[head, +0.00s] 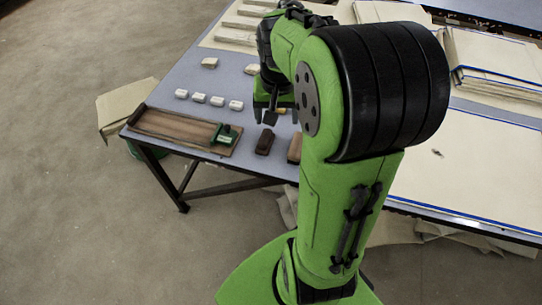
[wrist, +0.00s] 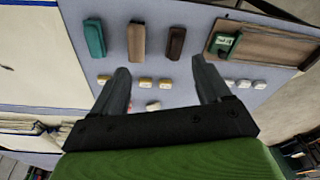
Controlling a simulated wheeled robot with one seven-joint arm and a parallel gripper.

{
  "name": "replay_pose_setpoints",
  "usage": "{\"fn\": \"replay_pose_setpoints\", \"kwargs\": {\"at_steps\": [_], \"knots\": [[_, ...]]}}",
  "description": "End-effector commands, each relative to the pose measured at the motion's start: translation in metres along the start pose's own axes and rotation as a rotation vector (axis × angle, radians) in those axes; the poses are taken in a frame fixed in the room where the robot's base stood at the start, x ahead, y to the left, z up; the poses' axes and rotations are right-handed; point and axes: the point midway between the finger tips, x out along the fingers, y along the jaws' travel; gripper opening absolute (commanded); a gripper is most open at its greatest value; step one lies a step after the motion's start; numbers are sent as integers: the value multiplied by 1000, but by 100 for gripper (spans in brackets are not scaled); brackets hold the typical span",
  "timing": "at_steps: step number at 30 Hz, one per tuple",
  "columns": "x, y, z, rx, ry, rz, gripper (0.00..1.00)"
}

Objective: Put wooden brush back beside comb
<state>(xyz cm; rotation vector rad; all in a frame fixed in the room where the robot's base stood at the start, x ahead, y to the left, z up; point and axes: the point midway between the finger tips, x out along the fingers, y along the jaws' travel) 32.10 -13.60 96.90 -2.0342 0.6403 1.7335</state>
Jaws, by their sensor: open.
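A dark brown block-shaped piece (head: 265,142) and a lighter brown wooden piece (head: 295,148) lie side by side near the table's front edge; my arm partly hides the lighter one in the head view. In the wrist view the dark piece (wrist: 176,42) and the lighter piece (wrist: 137,42) lie parallel, with a teal piece (wrist: 95,38) beside them. I cannot tell which is the brush and which the comb. My gripper (wrist: 160,66) is open and empty, with the brown pieces beyond its fingertips. In the head view my gripper (head: 272,108) hangs over the table, partly hidden.
A wooden tray (head: 170,128) with a green item (head: 226,134) on its end lies at the table's left front. Several small white pieces (head: 217,101) lie behind it. Stacked cream sheets (head: 495,60) and a large cream panel (head: 470,165) fill the right side.

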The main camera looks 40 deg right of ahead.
Motion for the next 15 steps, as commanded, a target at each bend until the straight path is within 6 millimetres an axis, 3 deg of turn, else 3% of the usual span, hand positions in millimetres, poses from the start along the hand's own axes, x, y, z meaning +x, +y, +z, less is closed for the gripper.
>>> {"fn": "replay_pose_setpoints", "kwargs": {"at_steps": [1, 3, 6, 9, 12, 15], "knots": [[-23, -14, 23, -80, 51, -15, 77], [-48, -27, 58, -195, 113, -43, 77], [-72, -36, 110, -358, 202, -97, 77], [-81, -36, 151, -486, 270, -149, 77], [-82, -34, 174, -561, 308, -185, 77], [-82, -33, 181, -586, 320, -196, 77]]}}
